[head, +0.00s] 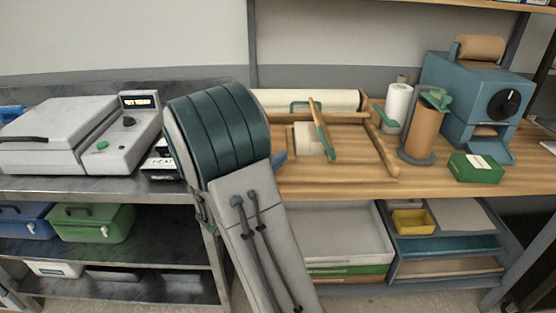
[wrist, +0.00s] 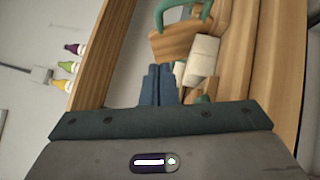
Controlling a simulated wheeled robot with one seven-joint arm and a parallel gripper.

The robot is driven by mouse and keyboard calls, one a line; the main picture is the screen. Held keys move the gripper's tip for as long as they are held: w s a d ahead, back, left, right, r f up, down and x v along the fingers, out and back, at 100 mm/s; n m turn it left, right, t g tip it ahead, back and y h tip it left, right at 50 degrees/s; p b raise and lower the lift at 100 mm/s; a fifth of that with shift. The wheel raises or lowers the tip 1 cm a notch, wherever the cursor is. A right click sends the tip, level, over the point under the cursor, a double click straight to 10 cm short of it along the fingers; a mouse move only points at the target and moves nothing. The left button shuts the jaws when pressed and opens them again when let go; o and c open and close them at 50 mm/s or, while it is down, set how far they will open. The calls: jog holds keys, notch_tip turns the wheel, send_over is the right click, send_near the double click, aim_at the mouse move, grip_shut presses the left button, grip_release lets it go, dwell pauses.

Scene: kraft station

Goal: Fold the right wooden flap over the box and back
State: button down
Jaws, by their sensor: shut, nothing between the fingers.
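The wooden flap (head: 322,130) stands raised, seen nearly edge-on in the head view, beside a pale box (head: 306,142) on the wooden fixture. A green handle (head: 299,104) shows at its upper left. In the wrist view the flap (wrist: 180,42) and the green handle (wrist: 190,18) lie just beyond my fingertips, with the pale box (wrist: 203,55) to the right. My gripper (wrist: 164,70) is shut, its two blue fingers together and empty. It appears apart from the flap, though contact is hard to judge. My arm hides the left part of the fixture in the head view.
A white roll (head: 340,99) lies along the back of the bench. Upright rolls (head: 423,130), a teal dispenser (head: 472,90) and a green carton (head: 475,167) stand at the right. A grey heat machine (head: 60,135) is at the left.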

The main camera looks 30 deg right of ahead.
jog(key=p+x, duration=0.1)
jog(key=x, duration=0.5)
jog(key=shift+r, duration=0.1)
jog(key=shift+s+d+r+p, duration=0.1)
jog(key=shift+s+d+r, duration=0.15)
jog(key=shift+d, duration=0.35)
jog(key=shift+s+d+r+p, duration=0.15)
jog(key=shift+s+d, duration=0.25)
jog(key=shift+d, duration=0.2)
jog(key=shift+s+d+r+p, duration=0.1)
jog(key=shift+s+d+r, duration=0.15)
jog(key=shift+d, duration=0.35)
jog(key=shift+a, duration=0.1)
